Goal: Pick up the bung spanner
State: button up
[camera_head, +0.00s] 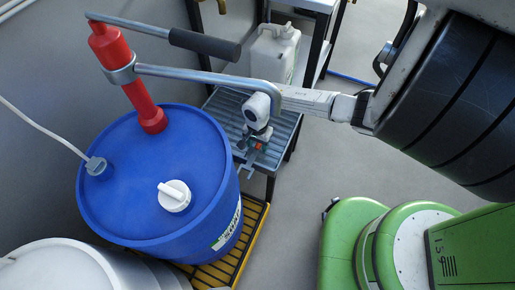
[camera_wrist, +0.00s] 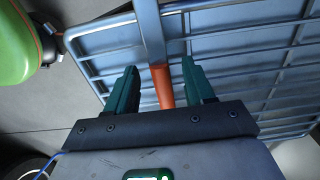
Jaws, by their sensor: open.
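The bung spanner (camera_wrist: 164,88) shows in the wrist view as a flat grey metal bar with an orange grip. It lies over the blue-grey ribbed rack top (camera_wrist: 95,45). My gripper (camera_wrist: 160,66) is open, with one dark green finger on each side of the orange grip and gaps visible on both sides. The near end of the grip is hidden behind the gripper body.
A blue drum (camera_head: 135,205) with a red hand pump (camera_head: 125,70) stands left of the rack, on a yellow-edged grated pallet (camera_head: 222,263). The pump's lever and metal spout reach close to my arm. A white jerrycan (camera_head: 274,52) stands behind. Grey floor (camera_head: 335,165) is open to the right.

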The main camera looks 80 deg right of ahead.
grip_shut()
dwell(0.5)
